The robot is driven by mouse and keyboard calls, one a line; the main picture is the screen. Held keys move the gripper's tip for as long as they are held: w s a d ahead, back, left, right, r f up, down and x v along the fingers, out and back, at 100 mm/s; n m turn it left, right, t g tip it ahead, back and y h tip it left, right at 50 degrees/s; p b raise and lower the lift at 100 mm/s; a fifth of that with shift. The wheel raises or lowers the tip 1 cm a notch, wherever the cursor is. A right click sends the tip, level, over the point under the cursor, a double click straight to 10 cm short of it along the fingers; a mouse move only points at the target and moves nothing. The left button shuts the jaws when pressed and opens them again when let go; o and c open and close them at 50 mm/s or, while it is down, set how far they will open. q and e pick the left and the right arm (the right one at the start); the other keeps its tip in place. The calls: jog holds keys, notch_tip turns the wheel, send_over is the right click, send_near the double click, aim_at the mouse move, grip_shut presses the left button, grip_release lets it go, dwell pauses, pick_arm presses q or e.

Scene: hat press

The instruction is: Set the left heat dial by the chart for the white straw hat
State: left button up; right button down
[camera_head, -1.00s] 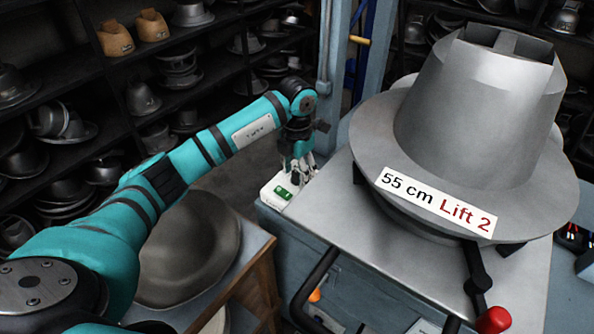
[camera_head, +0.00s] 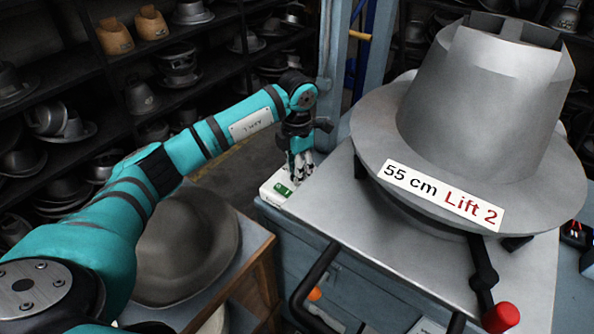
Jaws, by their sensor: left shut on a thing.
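My left gripper (camera_head: 300,172) points down at a small white box (camera_head: 272,191) with a green part (camera_head: 283,189), at the left edge of the press table. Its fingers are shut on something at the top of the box. The fingers hide most of that thing, so I cannot tell whether it is the left heat dial or how it is turned. The chart and the white straw hat cannot be made out. My right gripper is out of view.
A metal hat block (camera_head: 478,100) labelled "55 cm Lift 2" (camera_head: 440,196) stands on the press table (camera_head: 345,215). A lever with a red knob (camera_head: 501,317) is in front. A grey felt hat (camera_head: 187,248) lies on a wooden stand. Shelves of hat blocks stand behind.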

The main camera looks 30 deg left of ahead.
pick_arm(q)
jog(key=shift+m+b, duration=0.55)
jog(key=shift+m, duration=0.65)
jog(key=shift+m+b, duration=0.55)
jog(key=shift+m, duration=0.85)
jog(key=o, duration=1.1)
jog(key=shift+o, duration=0.2)
jog(key=shift+r, duration=0.1)
notch_tip(320, 180, up, 12)
